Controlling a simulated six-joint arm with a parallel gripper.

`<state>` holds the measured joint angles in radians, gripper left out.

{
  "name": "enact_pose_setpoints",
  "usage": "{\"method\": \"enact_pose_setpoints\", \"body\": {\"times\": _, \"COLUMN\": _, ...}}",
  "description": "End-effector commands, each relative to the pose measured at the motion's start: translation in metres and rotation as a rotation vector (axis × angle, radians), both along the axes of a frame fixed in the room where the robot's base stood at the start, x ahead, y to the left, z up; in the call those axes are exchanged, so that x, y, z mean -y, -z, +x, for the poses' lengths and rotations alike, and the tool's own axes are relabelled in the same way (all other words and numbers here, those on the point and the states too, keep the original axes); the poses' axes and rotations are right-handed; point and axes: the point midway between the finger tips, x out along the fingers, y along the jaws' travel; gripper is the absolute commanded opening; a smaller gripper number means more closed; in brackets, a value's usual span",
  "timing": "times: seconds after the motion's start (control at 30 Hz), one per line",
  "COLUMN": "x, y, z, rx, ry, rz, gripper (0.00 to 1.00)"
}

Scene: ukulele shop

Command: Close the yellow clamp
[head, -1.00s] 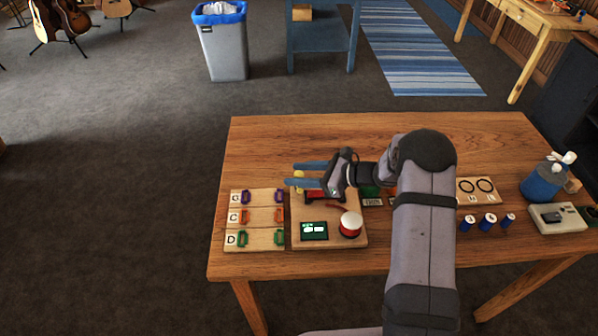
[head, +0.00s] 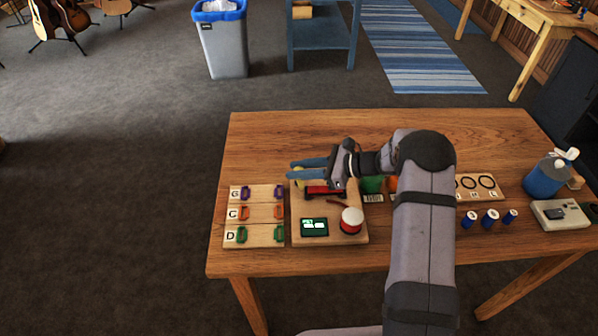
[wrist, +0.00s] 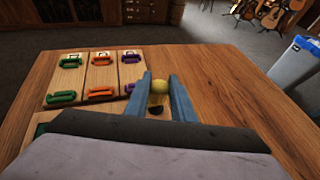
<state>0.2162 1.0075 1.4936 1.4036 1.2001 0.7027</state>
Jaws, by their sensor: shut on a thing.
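The yellow clamp (head: 299,184) is on the small wooden board (head: 330,238) near the table's left side. Only a small part of it shows in the head view, just below my blue fingers. In the wrist view its rounded yellow top (wrist: 158,88) sits between the two fingers, with a dark part under it. My gripper (head: 291,170) reaches in from the right over the board's back edge. It also shows in the wrist view (wrist: 160,80), shut on the yellow clamp. The clamp's lower part is hidden.
A red part (head: 322,190), a red-and-white round button (head: 351,219) and a green-lit display (head: 314,227) are on the same board. A wooden rack (head: 262,214) with purple, orange and green handles lies to its left. Blue spools (head: 490,218) stand right. The table's back left is clear.

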Motion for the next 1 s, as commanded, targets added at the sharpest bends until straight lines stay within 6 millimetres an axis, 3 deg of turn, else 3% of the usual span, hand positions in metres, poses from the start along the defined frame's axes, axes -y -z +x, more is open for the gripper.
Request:
{"method": "enact_pose_setpoints", "body": {"times": 0.4, "x": 0.0004, "y": 0.0046, "z": 0.0006, "rx": 0.001, "ry": -0.248, "rz": -0.001, "gripper": 0.0}}
{"method": "enact_pose_setpoints", "body": {"times": 1.0, "x": 0.0003, "y": 0.0027, "z": 0.0002, "rx": -0.001, "ry": -0.438, "rz": 0.0, "gripper": 0.0}}
